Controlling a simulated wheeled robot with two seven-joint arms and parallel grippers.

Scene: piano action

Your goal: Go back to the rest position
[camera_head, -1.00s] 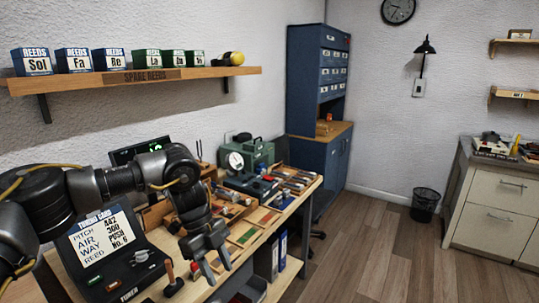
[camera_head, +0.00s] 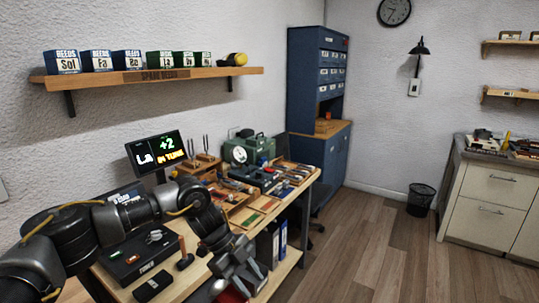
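My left arm comes in from the left over the workbench (camera_head: 172,281). My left gripper (camera_head: 250,280) hangs at the bench's front edge, fingers pointing down and apart, with nothing seen between them. My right gripper is not in view. A black tuner box (camera_head: 138,258) lies on the bench beside my arm, which hides part of it and its card. A small screen (camera_head: 157,151) behind it reads "La", "+2" and "IN TUNE".
A wooden shelf (camera_head: 150,77) with several reed boxes hangs above the bench. The wooden floor (camera_head: 375,262) to the right is clear.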

